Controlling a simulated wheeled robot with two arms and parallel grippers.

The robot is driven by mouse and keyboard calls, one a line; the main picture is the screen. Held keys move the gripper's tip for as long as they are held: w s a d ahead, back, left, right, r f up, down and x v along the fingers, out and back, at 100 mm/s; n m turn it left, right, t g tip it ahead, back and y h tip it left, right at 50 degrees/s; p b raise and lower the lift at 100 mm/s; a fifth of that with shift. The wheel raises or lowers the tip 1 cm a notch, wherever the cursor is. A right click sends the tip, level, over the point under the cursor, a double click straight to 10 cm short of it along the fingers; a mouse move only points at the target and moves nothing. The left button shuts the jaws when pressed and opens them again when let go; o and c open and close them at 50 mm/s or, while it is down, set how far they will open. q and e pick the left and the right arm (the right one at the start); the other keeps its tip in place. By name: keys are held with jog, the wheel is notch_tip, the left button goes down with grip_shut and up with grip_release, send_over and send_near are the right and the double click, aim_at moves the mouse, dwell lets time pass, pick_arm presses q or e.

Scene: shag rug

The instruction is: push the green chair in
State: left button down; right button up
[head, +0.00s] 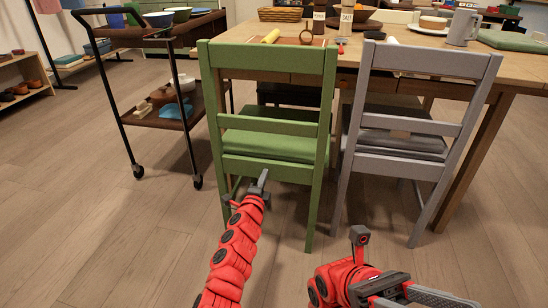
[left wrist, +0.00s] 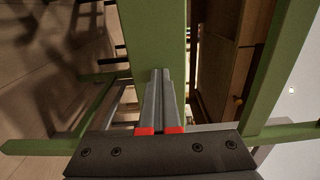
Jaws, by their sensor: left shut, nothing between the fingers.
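The green chair (head: 268,60) stands upright at the near side of the wooden table (head: 420,58), its back towards me. My left gripper (head: 262,182) is shut and empty, low behind the chair's back, just below the seat's rear edge. In the left wrist view its fingers (left wrist: 160,72) lie together and point at a broad green part of the chair (left wrist: 152,35). I cannot tell whether the tips touch it. My right gripper (head: 432,296) is low at the bottom right, apart from the chair and partly cut off; its finger opening is unclear.
A grey chair (head: 425,65) stands close on the right of the green one. A dark wheeled cart (head: 150,115) with bowls stands close on the left. Food, shakers and a mug (head: 462,28) are on the table. The wood floor in front is clear.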

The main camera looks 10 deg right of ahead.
pick_arm(q)
jog(key=shift+w+d, duration=0.2)
jog(key=shift+w, duration=0.1)
jog(key=b+x, duration=0.4)
jog(key=shift+a+f, duration=0.1)
jog(key=shift+f, duration=0.1)
jog(key=shift+w+d+r+b, duration=0.1)
jog(key=shift+w+d+b, duration=0.2)
jog(key=shift+w+b, duration=0.35)
jog(key=shift+s, duration=0.15)
